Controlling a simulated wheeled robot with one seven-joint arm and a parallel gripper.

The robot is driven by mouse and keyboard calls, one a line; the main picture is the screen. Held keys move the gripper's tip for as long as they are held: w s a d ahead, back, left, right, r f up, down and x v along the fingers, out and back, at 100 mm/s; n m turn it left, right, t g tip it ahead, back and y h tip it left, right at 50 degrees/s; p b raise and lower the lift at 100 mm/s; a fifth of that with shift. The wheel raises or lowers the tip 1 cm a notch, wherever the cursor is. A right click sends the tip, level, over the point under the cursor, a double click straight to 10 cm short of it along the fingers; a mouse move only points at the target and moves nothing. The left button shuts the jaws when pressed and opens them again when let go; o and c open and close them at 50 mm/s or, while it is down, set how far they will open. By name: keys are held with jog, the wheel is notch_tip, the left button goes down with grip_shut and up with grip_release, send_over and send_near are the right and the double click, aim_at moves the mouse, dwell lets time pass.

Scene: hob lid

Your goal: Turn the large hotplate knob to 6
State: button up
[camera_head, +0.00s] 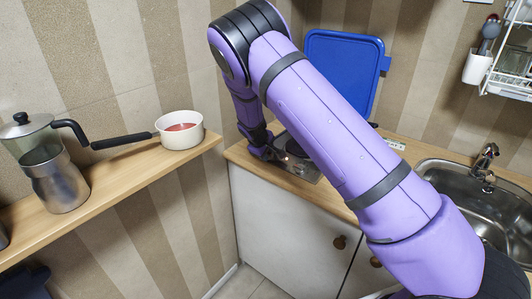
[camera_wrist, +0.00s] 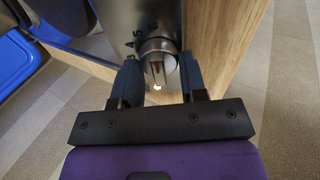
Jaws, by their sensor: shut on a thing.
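The hotplate knob (camera_wrist: 157,60) is a round metal knob on the front panel of the hob (camera_wrist: 138,14), seen in the wrist view. My gripper (camera_wrist: 160,80) has one finger on each side of the knob and is shut on it. In the head view the hob (camera_head: 302,164) is partly hidden behind my arm, and the knob cannot be made out there.
A blue lid (camera_head: 342,70) stands upright behind the hob. A sink (camera_head: 480,200) with a tap (camera_head: 484,160) is at the right of the counter. On the left shelf (camera_head: 110,200) stand a white saucepan (camera_head: 180,130) and a metal coffee pot (camera_head: 58,180).

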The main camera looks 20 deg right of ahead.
jog(key=shift+m, duration=0.4)
jog(key=o, duration=0.9)
jog(key=shift+v, duration=5.4)
